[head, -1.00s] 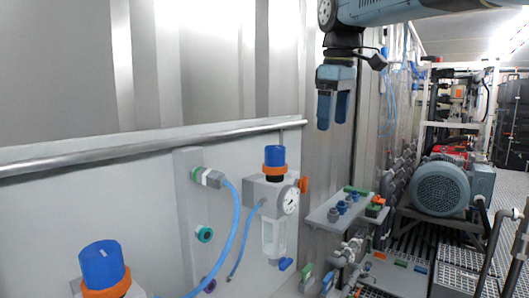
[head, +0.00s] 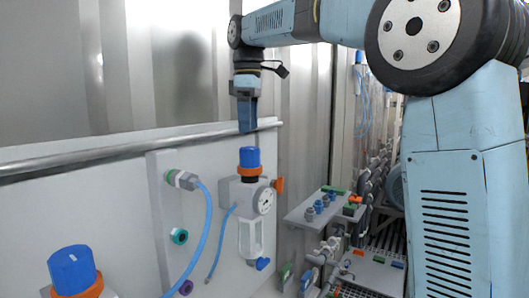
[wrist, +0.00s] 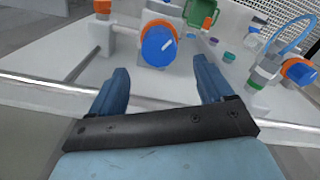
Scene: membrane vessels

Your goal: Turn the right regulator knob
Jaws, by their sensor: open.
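The right regulator has a blue knob (head: 249,157) on top of a grey body with a round gauge (head: 264,200) and a clear bowl. A blue knob with an orange collar (wrist: 158,45) shows beyond the fingertips, apparently the right regulator's. The left regulator's blue knob (head: 72,268) with its orange collar stands at the lower left.
A metal rail (head: 120,150) runs along the panel top behind the regulators. A blue hose (head: 208,225) hangs from a green-ended fitting left of the right regulator. A small shelf (head: 318,205) with fittings stands to the right. Open air surrounds the gripper.

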